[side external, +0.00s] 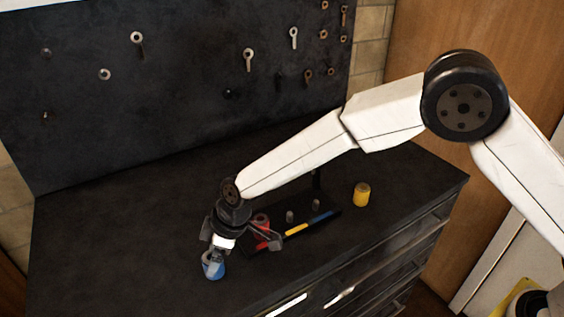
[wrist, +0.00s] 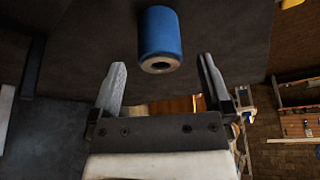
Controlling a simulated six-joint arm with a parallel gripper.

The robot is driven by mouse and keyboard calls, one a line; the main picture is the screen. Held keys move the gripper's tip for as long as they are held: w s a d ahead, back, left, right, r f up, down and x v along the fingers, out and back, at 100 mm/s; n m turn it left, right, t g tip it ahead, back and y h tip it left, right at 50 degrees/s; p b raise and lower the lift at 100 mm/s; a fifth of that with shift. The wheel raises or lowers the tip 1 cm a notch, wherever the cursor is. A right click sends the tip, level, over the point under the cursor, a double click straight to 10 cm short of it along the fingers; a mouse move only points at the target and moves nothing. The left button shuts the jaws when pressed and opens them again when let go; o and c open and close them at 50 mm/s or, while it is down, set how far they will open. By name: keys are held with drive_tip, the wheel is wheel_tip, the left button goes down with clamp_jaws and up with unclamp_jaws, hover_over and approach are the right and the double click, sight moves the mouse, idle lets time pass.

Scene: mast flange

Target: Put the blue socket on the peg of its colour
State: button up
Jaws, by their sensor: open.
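The blue socket (side external: 218,270) is a short cylinder on the dark bench top, at the front left of the rack. In the wrist view the blue socket (wrist: 158,32) shows its pale end with a hole, beyond and between the fingertips. My gripper (side external: 241,250) is open, low over the bench beside the socket, and partly hides it. The peg rack (side external: 305,224) has red, yellow and blue marks. The grey peg (side external: 315,205) by the blue mark is bare.
A red socket (side external: 262,221) is at the rack's red end, partly behind my gripper. A second bare peg (side external: 289,216) stands by the yellow mark. A yellow socket (side external: 362,194) stands right of the rack. A dark tool panel (side external: 180,90) rises behind. The bench's left side is clear.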

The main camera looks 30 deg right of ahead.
drive_tip(key=shift+x, duration=1.8)
clamp_jaws()
